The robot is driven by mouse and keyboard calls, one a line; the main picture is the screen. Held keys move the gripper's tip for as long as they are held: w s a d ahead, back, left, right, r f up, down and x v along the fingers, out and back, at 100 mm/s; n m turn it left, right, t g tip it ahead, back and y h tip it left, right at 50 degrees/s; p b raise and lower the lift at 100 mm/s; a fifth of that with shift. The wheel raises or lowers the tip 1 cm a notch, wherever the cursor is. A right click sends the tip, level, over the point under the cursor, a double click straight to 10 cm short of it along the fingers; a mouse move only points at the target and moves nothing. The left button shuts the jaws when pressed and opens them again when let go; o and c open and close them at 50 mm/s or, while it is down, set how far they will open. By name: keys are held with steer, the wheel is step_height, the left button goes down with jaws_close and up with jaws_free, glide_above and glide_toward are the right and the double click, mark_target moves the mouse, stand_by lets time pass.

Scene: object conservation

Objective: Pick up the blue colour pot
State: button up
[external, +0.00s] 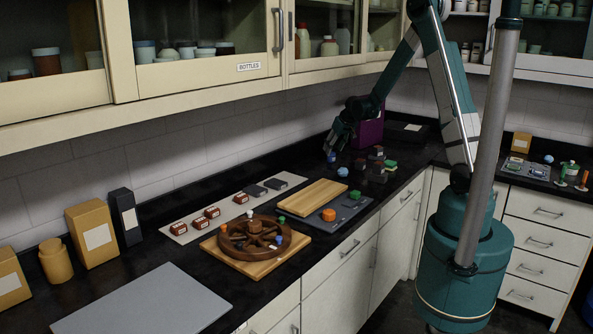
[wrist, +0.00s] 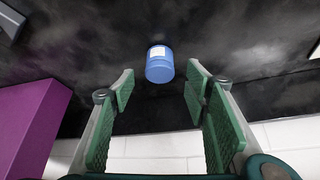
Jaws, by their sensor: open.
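The blue colour pot (wrist: 159,66) stands on the black counter in the wrist view, with a pale label on it. It lies just beyond my fingertips, roughly centred between them. My gripper (wrist: 160,88) is open and empty, its green padded fingers spread to either side. In the external view the pot (external: 331,156) is a small blue patch at the back of the counter, close under my gripper (external: 337,143) and partly hidden by it. I cannot tell whether a finger touches it.
A purple box (external: 369,131) stands behind my gripper and shows at the left of the wrist view (wrist: 30,125). The tiled wall (wrist: 155,150) is close. Dark, red and green blocks (external: 377,167) sit to the right. A wooden board (external: 312,197) and grey tray (external: 350,208) lie nearer.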

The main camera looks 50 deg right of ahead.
mark_target(332, 153)
steer(key=shift+x, duration=2.6)
steer(key=shift+c, duration=0.6)
steer(key=c, duration=0.9)
